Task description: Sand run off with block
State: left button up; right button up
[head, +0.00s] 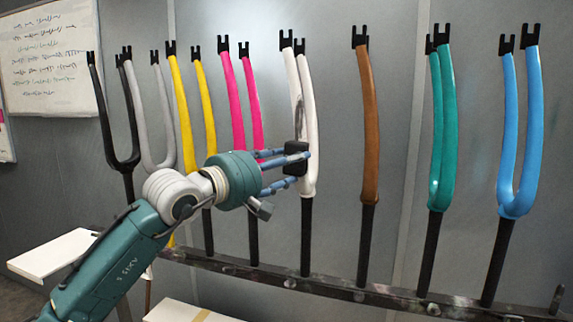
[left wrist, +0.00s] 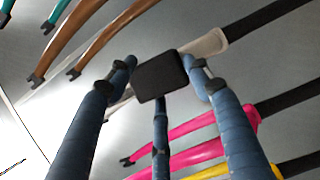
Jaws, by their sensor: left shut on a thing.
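A dark sanding block (head: 296,147) is held in my left gripper (head: 290,166), whose blue fingers are shut on it. The block is at the lower part of the white fork (head: 309,110), in front of its legs near the crown; I cannot tell whether it touches. A grey streak (head: 299,112) shows on the white fork's left leg above the block. In the left wrist view the block (left wrist: 160,76) sits between my fingertips and hides part of the white fork (left wrist: 209,44). My right gripper is not in view.
Forks stand upright along a dark rail (head: 345,292): pink (head: 255,95) and yellow (head: 206,105) to the left, brown (head: 369,125), teal (head: 447,120) and blue (head: 534,120) to the right. A whiteboard (head: 50,60) hangs on the wall. A white surface (head: 50,254) is at lower left.

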aim_at(289, 145)
pick_arm(q)
jog(key=shift+w+d+p, duration=0.3)
jog(key=shift+w, duration=0.6)
jog(key=shift+r, duration=0.1)
jog(key=shift+r+p, duration=0.65)
jog(key=shift+r, duration=1.2)
jog(key=shift+w+r+p, duration=0.2)
jog(key=shift+r+p, duration=1.2)
jog(key=shift+r, duration=1.2)
jog(key=r, duration=0.1)
jog(key=r+p, duration=0.1)
jog(key=r, duration=0.1)
jog(key=r+p, duration=0.1)
jog(key=shift+w+d+r, duration=0.2)
jog(key=shift+w+r, duration=0.15)
notch_tip(289, 145, down, 3)
jog(key=shift+r+b, duration=0.1)
jog(key=shift+b, duration=0.9)
jog(key=f+b, duration=1)
jog(key=f, duration=0.1)
jog(key=shift+s+a+f+b, duration=0.2)
jog(key=shift+s+b, duration=0.1)
jog(key=shift+b, duration=0.1)
